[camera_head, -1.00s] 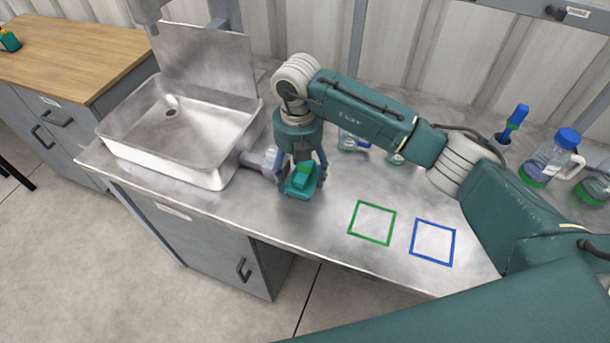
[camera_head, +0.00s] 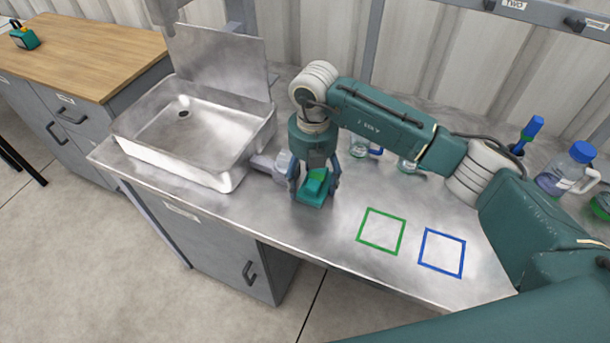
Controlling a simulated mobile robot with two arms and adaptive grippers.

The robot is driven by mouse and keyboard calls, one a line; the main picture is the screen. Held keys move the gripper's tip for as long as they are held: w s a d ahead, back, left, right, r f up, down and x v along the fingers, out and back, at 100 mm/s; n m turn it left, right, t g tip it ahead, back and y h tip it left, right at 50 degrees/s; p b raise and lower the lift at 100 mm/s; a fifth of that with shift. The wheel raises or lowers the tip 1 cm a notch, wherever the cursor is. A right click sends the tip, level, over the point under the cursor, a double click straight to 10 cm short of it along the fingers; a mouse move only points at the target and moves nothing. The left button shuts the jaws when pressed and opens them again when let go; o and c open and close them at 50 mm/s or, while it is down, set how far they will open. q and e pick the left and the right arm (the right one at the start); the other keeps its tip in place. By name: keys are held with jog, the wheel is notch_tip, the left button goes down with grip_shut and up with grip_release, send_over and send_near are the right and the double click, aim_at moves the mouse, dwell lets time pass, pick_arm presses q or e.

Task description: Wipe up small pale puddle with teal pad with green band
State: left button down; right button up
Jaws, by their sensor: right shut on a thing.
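The teal pad with green band (camera_head: 313,191) is in my right gripper (camera_head: 314,180), low over the steel counter to the right of the sink. My right gripper points down and is shut on the pad's upper part. I cannot tell whether the pad's underside touches the counter. I cannot make out the small pale puddle on the bare steel; it may be under the pad or hidden by my arm. My left gripper is not in view.
A steel sink (camera_head: 218,176) stands left of the pad, with a grey fitting (camera_head: 264,164) between them. Green (camera_head: 381,252) and blue (camera_head: 441,273) square outlines mark the counter (camera_head: 330,238) to the right.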

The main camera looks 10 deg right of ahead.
aim_at(327, 187)
jog(key=shift+s+d+f+p, duration=0.1)
jog(key=shift+s+d+p, duration=0.15)
jog(key=shift+s+d, duration=0.5)
jog(key=shift+s+d+f+p, duration=0.15)
jog(key=shift+s+d, duration=0.25)
jog(key=shift+d, duration=0.5)
jog(key=shift+r, duration=0.1)
notch_tip(327, 187, up, 6)
jog(key=p, duration=0.4)
jog(key=shift+w, duration=0.15)
jog(key=shift+r, duration=0.15)
notch_tip(327, 187, up, 2)
jog(key=shift+r+p, duration=0.15)
jog(key=shift+p, duration=0.5)
jog(key=shift+a+r, duration=0.1)
jog(key=shift+r, duration=0.25)
